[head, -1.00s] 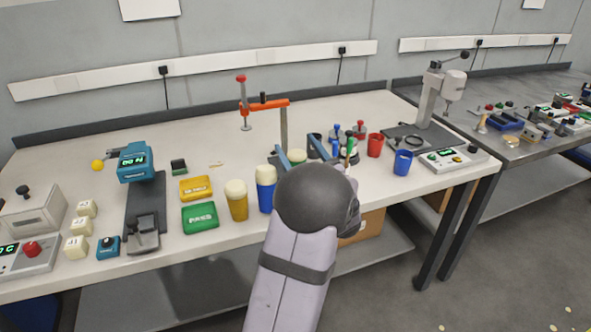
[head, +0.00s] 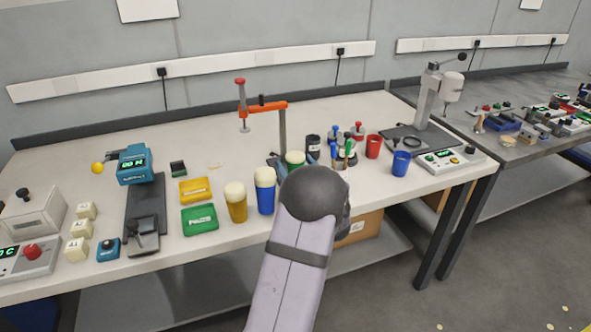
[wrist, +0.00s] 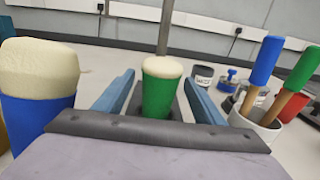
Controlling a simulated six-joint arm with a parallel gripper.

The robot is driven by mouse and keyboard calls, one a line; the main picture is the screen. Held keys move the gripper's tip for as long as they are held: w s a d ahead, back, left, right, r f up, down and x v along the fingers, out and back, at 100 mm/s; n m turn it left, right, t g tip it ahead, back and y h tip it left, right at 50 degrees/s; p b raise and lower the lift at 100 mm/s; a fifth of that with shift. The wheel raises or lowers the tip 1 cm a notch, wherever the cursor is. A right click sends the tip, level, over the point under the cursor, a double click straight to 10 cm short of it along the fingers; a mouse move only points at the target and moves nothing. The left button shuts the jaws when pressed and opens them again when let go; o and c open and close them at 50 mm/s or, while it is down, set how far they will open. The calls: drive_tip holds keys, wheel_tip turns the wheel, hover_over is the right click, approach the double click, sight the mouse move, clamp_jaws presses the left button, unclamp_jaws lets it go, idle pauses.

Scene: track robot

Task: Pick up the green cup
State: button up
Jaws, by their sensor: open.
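My gripper is open and holds nothing. In the head view the green cup (head: 295,157) shows only its top and a little of its side; my arm hides the rest.
A blue cup (head: 265,190) and a yellow cup (head: 236,203), both foam-topped, stand left of my gripper. A holder with coloured-handled tools (wrist: 255,122) stands close on the right. A post with an orange arm (head: 264,106) rises behind the green cup.

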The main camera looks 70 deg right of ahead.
drive_tip(key=shift+p+x, duration=0.4)
drive_tip(key=shift+x, duration=1.8)
drive_tip(key=shift+c, duration=0.4)
drive_tip(key=c, duration=1.2)
drive_tip(key=shift+r, duration=0.2)
wheel_tip(320, 180, up, 18)
drive_tip(key=shift+f, duration=0.15)
